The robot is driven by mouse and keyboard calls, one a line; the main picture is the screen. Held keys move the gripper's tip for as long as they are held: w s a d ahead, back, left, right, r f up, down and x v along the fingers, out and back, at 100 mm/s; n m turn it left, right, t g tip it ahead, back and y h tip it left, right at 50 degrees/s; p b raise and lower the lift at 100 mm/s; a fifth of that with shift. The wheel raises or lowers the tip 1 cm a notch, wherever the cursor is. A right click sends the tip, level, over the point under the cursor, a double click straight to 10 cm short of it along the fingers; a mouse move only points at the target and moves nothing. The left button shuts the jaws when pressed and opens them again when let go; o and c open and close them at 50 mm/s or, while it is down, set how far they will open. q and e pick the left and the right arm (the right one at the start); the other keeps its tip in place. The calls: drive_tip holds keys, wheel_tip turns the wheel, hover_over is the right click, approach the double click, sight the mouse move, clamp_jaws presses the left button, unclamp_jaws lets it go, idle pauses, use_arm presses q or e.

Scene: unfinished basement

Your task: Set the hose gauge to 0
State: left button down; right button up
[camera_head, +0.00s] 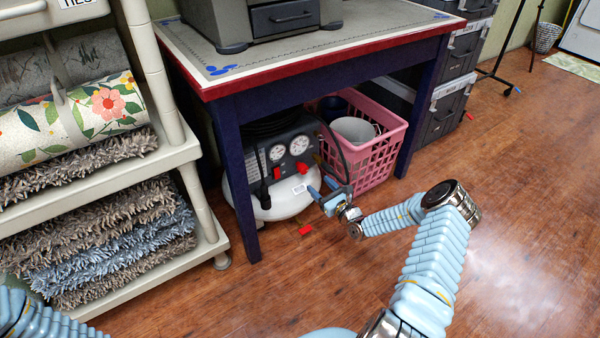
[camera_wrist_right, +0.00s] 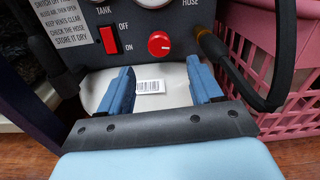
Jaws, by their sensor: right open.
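The compressor (camera_head: 290,158) stands under the table, with a dark panel and a pale tank. Two round gauges sit on its panel, the left one (camera_head: 277,152) and the right one (camera_head: 299,145); their needles are too small to read. In the right wrist view a round red knob (camera_wrist_right: 160,44) sits below the HOSE label, with a red ON/OFF switch (camera_wrist_right: 108,40) to its left. My right gripper (camera_head: 321,188) is open and empty in front of the panel. Its fingers (camera_wrist_right: 160,82) point toward the knob, apart from it. My left gripper is out of view.
The table (camera_head: 330,60) has a red edge and dark legs that frame the compressor. A pink basket (camera_head: 380,150) stands close on the right. A black hose (camera_wrist_right: 245,88) runs beside the knob. A shelf (camera_head: 180,155) with rugs is at left. Floor (camera_head: 520,200) is open at right.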

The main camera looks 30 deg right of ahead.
sight(305, 171)
drive_tip(key=w, duration=0.3)
drive_tip(key=w+b, duration=0.1)
drive_tip(key=w, duration=0.2)
drive_tip(key=w+a, duration=0.1)
drive_tip(key=w, duration=0.3)
drive_tip(key=shift+b, duration=0.35)
drive_tip(key=c, duration=1.1)
drive_tip(key=shift+o, duration=0.2)
